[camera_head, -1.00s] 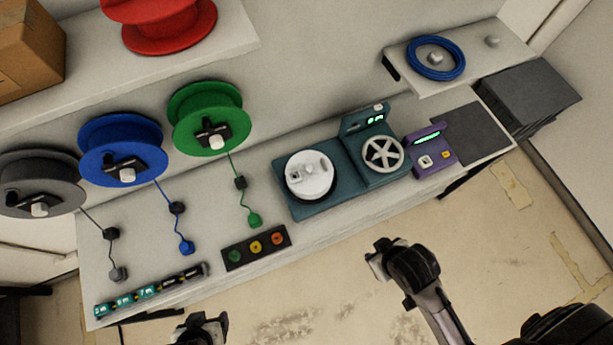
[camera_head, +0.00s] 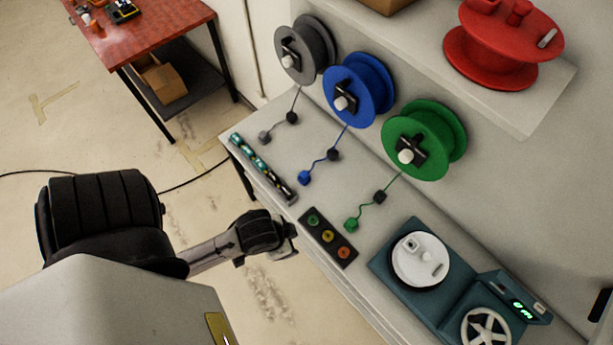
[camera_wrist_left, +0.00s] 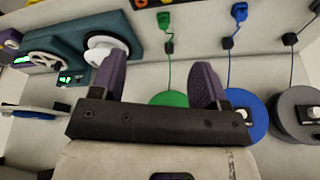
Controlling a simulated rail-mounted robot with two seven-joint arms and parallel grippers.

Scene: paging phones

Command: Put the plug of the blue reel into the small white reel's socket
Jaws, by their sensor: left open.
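The blue reel (camera_head: 369,86) stands at the back of the bench between the grey and green reels. Its cord runs through a black block to the blue plug (camera_head: 304,178), which lies on the bench top. The small white reel (camera_head: 433,269) sits on a teal machine, with a small square socket (camera_head: 411,244) on its upper face. My left gripper (camera_head: 292,237) is at the bench's front edge, apart from the plug. In the left wrist view its fingers (camera_wrist_left: 157,78) are wide apart and empty; the blue plug (camera_wrist_left: 239,11) shows at the top. My right gripper is out of view.
The green reel (camera_head: 432,127) and grey reel (camera_head: 319,48) have similar corded plugs. A button box (camera_head: 328,236) and a strip of labelled modules (camera_head: 262,168) lie along the front edge. The teal machine (camera_head: 388,283) has a spoked wheel. A red shelf reel (camera_head: 490,62) is above.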

